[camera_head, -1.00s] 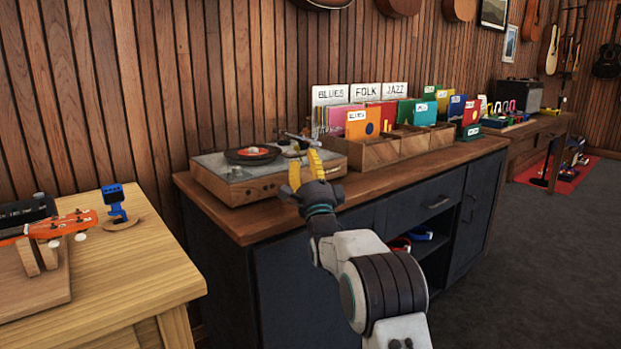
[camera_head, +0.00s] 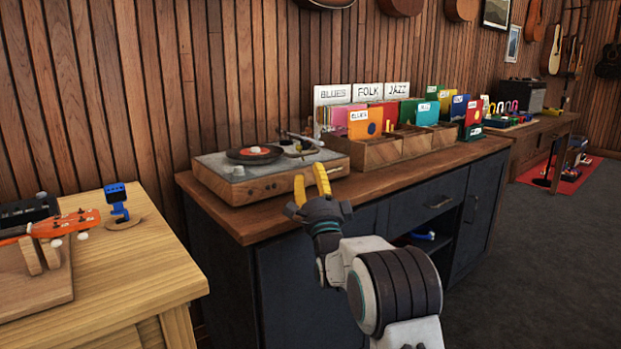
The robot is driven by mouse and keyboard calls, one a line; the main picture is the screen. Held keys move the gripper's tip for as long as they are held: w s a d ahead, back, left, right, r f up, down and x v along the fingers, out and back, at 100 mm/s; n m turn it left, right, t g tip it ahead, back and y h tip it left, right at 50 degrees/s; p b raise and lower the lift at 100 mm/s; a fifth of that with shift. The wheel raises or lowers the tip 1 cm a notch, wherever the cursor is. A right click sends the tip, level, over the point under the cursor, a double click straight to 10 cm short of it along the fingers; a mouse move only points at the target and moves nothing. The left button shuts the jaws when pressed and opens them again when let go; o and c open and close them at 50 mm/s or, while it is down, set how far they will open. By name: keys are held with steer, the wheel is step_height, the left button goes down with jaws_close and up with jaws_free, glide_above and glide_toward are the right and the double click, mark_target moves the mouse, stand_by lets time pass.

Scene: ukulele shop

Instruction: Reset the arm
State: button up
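My gripper (camera_head: 311,186) has yellow fingertips and points up and away from me in the head view. It is in front of the dark cabinet's wooden top (camera_head: 240,222), near its front edge. Its two fingers stand apart with a gap between them, and I see nothing held in it. A record player (camera_head: 268,172) with a black record with an orange-red label sits on the cabinet just beyond the fingers.
Wooden record bins (camera_head: 373,153) stand right of the record player. At the left, a light wood table (camera_head: 150,265) holds an orange ukulele headstock (camera_head: 66,223) and a blue clip-on tuner (camera_head: 117,199) on a stand. Grey floor (camera_head: 540,250) is open at the right.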

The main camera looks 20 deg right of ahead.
steer(key=s+a+r+n+g+y+p, duration=0.1)
steer(key=s+a+r+n+g+p, duration=0.1)
steer(key=s+r+n+g+p, duration=1.15)
steer(key=s+a+r+n+g+p, duration=0.1)
steer(key=s+n+g+p, duration=0.2)
steer(key=s+p, duration=0.9)
steer(key=s+a+n+g+p, duration=0.1)
steer(key=s+n+g+p, duration=0.3)
steer(key=s+p, duration=0.7)
steer(key=s+n, duration=0.1)
steer(key=s, duration=0.9)
steer(key=shift+a+r+y+p, duration=0.3)
steer(key=shift+a+r+p, duration=0.05)
steer(key=shift+p, duration=0.05)
steer(key=shift+s, duration=0.1)
